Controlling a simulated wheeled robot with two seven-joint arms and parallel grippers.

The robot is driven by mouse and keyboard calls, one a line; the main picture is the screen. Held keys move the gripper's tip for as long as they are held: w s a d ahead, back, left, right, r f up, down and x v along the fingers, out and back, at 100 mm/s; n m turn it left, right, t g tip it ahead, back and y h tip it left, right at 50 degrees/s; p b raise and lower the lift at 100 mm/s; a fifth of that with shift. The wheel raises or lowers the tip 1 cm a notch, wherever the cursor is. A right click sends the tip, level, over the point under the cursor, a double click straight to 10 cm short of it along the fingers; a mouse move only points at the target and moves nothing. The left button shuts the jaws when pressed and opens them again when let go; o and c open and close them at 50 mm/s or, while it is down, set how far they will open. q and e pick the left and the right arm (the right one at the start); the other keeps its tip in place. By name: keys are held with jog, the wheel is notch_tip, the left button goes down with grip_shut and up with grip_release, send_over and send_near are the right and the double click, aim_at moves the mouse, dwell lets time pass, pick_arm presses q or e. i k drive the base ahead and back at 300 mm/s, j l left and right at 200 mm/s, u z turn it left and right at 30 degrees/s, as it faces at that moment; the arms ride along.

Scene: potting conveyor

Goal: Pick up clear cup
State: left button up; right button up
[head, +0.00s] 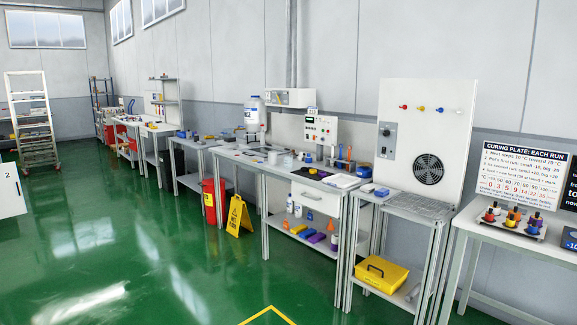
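A small, pale, translucent shape that may be the clear cup (287,161) stands on the middle workbench (232,152), among other small items. It is too small and far away to be sure. Neither of my grippers shows in the head view, so I cannot see what they hold.
The green floor (130,240) is open on the left and in front. A yellow floor sign (238,218) and a red bin (213,200) stand before the benches. A yellow toolbox (381,275) sits on a low shelf. A table with a text board (523,173) is at right.

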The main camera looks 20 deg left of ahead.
aim_at(287, 160)
jog(key=i+j+u, duration=0.2)
jog(key=i+u, duration=0.2)
jog(key=i, duration=0.25)
jog(key=i+j+u, duration=0.1)
jog(key=i+u, duration=0.25)
jog(key=i, duration=1.6)
jog(key=i+z, duration=0.1)
jog(key=i, duration=0.6)
jog(key=i+j+z, duration=0.1)
jog(key=i, duration=0.6)
jog(key=i+j, duration=0.2)
jog(key=i, duration=0.5)
jog(key=l+z, duration=0.05)
